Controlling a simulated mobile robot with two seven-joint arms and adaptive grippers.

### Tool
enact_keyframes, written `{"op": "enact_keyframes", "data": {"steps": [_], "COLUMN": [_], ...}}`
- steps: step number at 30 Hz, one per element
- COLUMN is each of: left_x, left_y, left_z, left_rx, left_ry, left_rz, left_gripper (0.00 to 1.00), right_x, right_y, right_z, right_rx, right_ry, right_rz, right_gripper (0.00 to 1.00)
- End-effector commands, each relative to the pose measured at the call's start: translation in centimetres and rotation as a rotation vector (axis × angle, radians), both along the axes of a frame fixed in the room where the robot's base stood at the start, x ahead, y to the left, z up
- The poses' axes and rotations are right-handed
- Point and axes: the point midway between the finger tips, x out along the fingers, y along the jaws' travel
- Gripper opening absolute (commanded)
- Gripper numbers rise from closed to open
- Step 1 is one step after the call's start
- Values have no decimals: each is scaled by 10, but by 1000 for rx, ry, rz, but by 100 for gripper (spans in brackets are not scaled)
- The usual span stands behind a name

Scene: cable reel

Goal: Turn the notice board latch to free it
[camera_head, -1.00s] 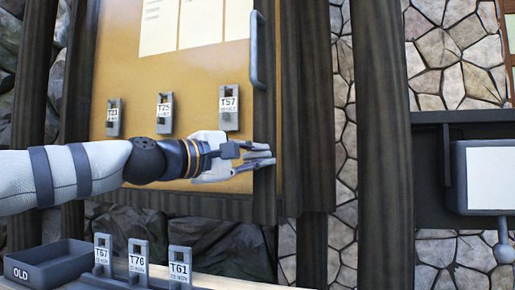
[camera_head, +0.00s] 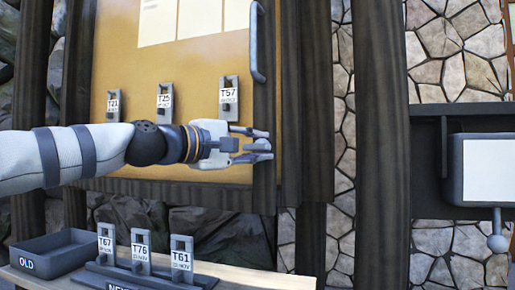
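The notice board (camera_head: 205,75) is a tan panel with a dark wooden frame and a long grey handle (camera_head: 257,43) on its right edge. My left gripper (camera_head: 264,145) is at the lower part of the right frame post. Its two fingers point right and stand apart, one above the other. A small grey rounded piece shows between the fingertips; it may be the latch, but the gripper partly hides it and I cannot tell its angle or whether the fingers touch it. My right gripper is out of view.
Tags T21 (camera_head: 113,106), T25 (camera_head: 165,102) and T57 (camera_head: 229,99) hang on the board. Below, a ledge (camera_head: 255,279) carries an OLD tray (camera_head: 28,264) and a rack with tags T67, T76 and T61 (camera_head: 181,253). A dark post (camera_head: 380,150) stands right.

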Motion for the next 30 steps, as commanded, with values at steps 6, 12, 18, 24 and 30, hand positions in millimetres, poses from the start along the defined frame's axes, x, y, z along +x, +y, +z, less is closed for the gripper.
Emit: {"op": "enact_keyframes", "data": {"steps": [6, 12, 18, 24, 30], "left_x": [-1, -10, -46, -72, -80], "left_y": [-1, 11, 53, 83, 91], "left_z": [-2, -2, 0, 0, -1], "left_rx": [2, 2, -1, 1, 1], "left_ry": [4, 6, 2, 2, 4], "left_rz": [-4, -4, -2, -2, -3], "left_gripper": [33, 33, 33, 33, 33], "right_x": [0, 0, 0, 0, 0], "right_y": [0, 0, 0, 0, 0], "right_z": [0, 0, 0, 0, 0], "right_rx": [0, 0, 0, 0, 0], "right_ry": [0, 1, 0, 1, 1], "right_rz": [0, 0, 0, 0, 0], "right_gripper": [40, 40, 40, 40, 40]}}
